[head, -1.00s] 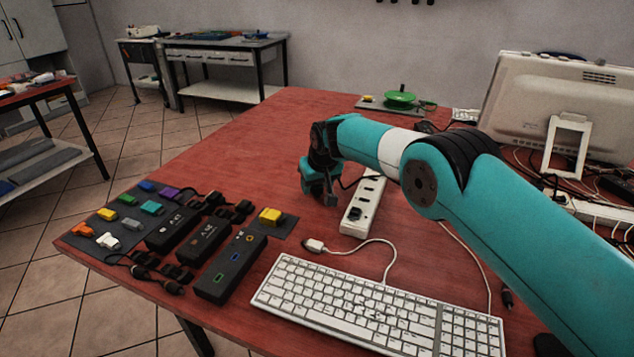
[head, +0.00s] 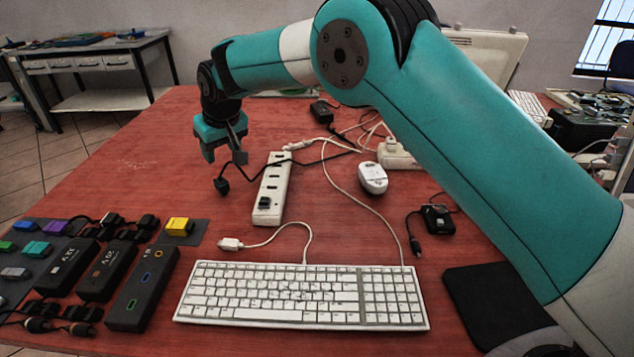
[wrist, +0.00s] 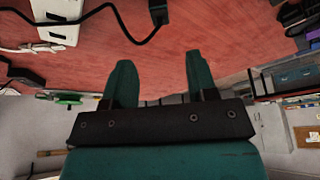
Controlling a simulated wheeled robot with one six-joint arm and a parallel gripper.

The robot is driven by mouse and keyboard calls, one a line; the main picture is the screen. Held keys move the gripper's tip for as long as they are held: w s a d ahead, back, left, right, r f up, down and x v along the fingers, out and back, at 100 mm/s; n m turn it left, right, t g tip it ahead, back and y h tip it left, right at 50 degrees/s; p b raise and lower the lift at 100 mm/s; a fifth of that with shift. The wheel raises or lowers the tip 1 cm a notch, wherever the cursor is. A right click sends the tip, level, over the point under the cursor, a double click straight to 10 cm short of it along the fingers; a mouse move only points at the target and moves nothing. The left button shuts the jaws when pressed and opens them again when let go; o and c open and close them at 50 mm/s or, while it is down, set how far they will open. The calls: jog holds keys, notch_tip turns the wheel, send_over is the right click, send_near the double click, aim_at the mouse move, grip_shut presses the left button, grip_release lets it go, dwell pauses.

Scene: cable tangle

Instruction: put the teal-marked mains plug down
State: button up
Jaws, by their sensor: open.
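A black plug (head: 222,185) lies on the red table (head: 130,160), left of the white power strip (head: 272,185), its dark cable running up to the right. It is likely the mains plug; I see no teal mark on it. My gripper (head: 224,157) is open and empty, above the table and just above the plug in the head view. In the wrist view my gripper (wrist: 158,72) shows both fingers apart with nothing between them. The plug (wrist: 158,12) shows beyond the fingertips, clear of them, at the top edge.
A white keyboard (head: 300,295) lies in front. Black labelled boxes (head: 145,285) and coloured blocks on a dark mat stand at the left. Cables and a white mouse-like device (head: 373,178) lie right of the strip. The table left of the plug is clear.

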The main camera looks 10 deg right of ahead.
jog(key=s+d+r+g, duration=0.1)
jog(key=s+d+r, duration=0.45)
jog(key=s, duration=0.35)
jog(key=s+d+r+g, duration=0.1)
jog(key=s+d+r, duration=0.4)
jog(key=s+d, duration=0.25)
jog(key=s+d+g+y, duration=0.1)
jog(key=s+d, duration=0.2)
jog(key=s, duration=0.9)
jog(key=s+d+n+y, duration=0.1)
jog(key=s+d, duration=0.2)
jog(key=s, duration=0.9)
jog(key=shift+d+f+g, duration=0.4)
jog(key=shift+f, duration=0.05)
jog(key=shift+r, duration=0.15)
